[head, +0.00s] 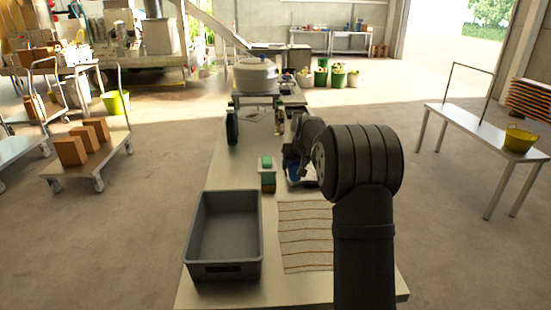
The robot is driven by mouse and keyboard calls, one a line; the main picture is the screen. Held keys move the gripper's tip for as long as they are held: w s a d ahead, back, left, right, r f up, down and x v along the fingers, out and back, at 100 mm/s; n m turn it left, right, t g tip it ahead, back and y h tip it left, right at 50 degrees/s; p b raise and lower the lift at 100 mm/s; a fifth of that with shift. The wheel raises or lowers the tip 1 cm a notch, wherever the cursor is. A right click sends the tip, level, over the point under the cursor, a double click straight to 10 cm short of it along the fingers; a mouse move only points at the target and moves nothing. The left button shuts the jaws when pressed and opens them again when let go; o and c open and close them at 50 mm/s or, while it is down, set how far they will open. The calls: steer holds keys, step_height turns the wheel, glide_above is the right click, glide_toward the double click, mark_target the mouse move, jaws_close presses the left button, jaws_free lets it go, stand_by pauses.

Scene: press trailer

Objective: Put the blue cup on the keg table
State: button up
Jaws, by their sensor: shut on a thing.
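The blue cup (294,173) shows as a small blue patch at the right side of the long table, partly hidden by my arm. My gripper (291,161) is small and dark here, at the cup and shut on it. I cannot tell whether the cup is lifted or touches what lies under it. A pale round keg-like vessel (255,76) stands at the far end of the long table. Its support (238,100) looks like a low table or stand.
A grey bin (223,277) and a striped cloth (306,236) lie on the near part of the long table (228,180). A green-topped box (266,173), a dark bottle (232,127) and other bottles (279,119) stand farther back. A side table (470,125) holds a yellow basket (519,139).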

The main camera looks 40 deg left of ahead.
steer(key=shift+n, duration=0.4)
steer(key=shift+s+a+f, duration=1.45)
steer(key=shift+a+f, duration=0.35)
steer(key=shift+a, duration=0.65)
steer(key=shift+s+a+f, duration=1.5)
steer(key=shift+a+f, duration=0.35)
steer(key=shift+a, duration=0.55)
steer(key=shift+s+a+f, duration=1.45)
steer(key=shift+a+f, duration=0.35)
steer(key=shift+a, duration=0.65)
steer(key=shift+f, duration=0.2)
steer(key=o, duration=1)
steer(key=shift+c, duration=0.2)
steer(key=shift+r, duration=0.1)
